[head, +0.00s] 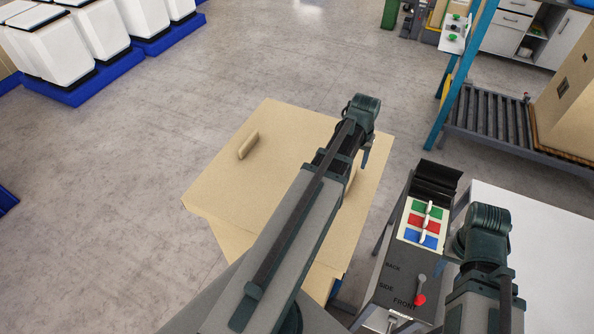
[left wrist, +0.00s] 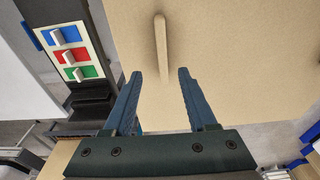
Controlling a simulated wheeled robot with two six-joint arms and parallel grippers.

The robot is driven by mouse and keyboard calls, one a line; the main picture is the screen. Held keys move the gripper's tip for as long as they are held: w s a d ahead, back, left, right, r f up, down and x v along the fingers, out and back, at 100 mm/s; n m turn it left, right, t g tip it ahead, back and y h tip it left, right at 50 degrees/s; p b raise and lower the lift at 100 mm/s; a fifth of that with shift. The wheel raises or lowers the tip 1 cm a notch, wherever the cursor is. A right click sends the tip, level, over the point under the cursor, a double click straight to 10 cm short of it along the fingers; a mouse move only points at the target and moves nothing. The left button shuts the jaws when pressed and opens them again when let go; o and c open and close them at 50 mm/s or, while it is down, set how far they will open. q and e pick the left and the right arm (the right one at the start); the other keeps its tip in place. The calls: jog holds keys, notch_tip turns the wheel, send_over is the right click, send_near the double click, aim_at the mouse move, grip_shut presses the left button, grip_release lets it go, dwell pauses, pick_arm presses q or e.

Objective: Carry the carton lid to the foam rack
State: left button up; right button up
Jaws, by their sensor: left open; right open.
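The carton lid (head: 228,172) is a flat tan board in the middle of the head view, with a raised bar handle (head: 249,144) near its far left side. My left arm crosses over the lid and hides part of it. My left gripper (head: 364,158) is open above the lid's right side. In the left wrist view the open fingers (left wrist: 155,78) point at a long tan handle (left wrist: 161,45), whose near end shows between them; contact cannot be told. My right arm is at the lower right, but its fingers are hidden. I cannot surely identify the foam rack.
A grey control box (head: 395,270) with green, red and blue switches and a red-knobbed lever stands right of the lid. A white table (head: 530,225) is beside it. A roller conveyor (head: 490,115) with a carton is farther right. White bins on blue bases (head: 100,80) stand upper left.

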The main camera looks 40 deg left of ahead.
aim_at(351, 176)
pick_arm(q)
jog(key=f+b, duration=0.1)
jog(key=f, duration=0.1)
jog(key=f+b, duration=0.1)
jog(key=b, duration=0.1)
jog(key=f+b, duration=0.1)
jog(key=f, duration=0.1)
jog(key=shift+w+a+f, duration=0.1)
jog(key=shift+w+f, duration=0.2)
jog(key=shift+f+b, duration=0.1)
jog(key=shift+b, duration=0.25)
jog(key=f+b, duration=0.5)
jog(key=shift+w+a, duration=0.35)
grip_shut()
dwell(0.6)
